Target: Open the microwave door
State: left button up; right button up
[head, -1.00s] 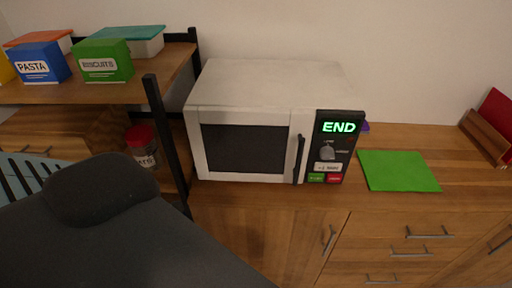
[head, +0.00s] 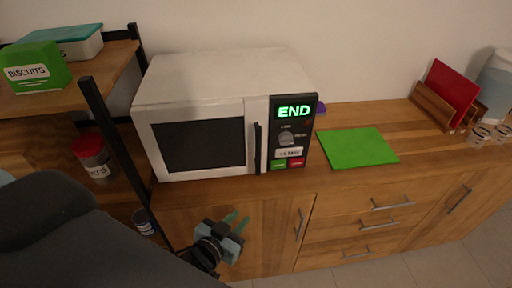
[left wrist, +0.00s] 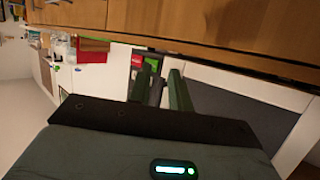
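The white microwave (head: 225,75) stands on the wooden counter with its door (head: 197,146) shut. The door has a dark window and an upright black handle (head: 257,148) at its right side. The control panel (head: 291,135) beside it reads END in green. My left gripper (head: 236,220) is below and in front of the counter edge, lower than the handle and apart from it. Its two fingers are spread with nothing between them. In the left wrist view the open fingers (left wrist: 162,88) point toward the microwave, whose panel (left wrist: 139,65) shows turned sideways. My right gripper is not in view.
A black-framed shelf (head: 105,125) stands left of the microwave, with a green biscuits box (head: 35,68) on top and a red-lidded jar (head: 92,155) below. A green board (head: 357,147) lies right of the microwave. Cabinet doors and drawers (head: 365,225) fill the front below.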

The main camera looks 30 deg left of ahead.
aim_at(257, 150)
pick_arm(q)
jog(key=w+a+r+n+t+y, duration=0.1)
jog(key=w+r+t, duration=0.45)
jog(key=r, duration=0.75)
jog(key=shift+g, duration=0.95)
jog(key=w, duration=0.8)
jog(key=shift+w, duration=0.6)
jog(key=shift+f, duration=0.1)
jog(key=shift+c, duration=0.3)
grip_shut()
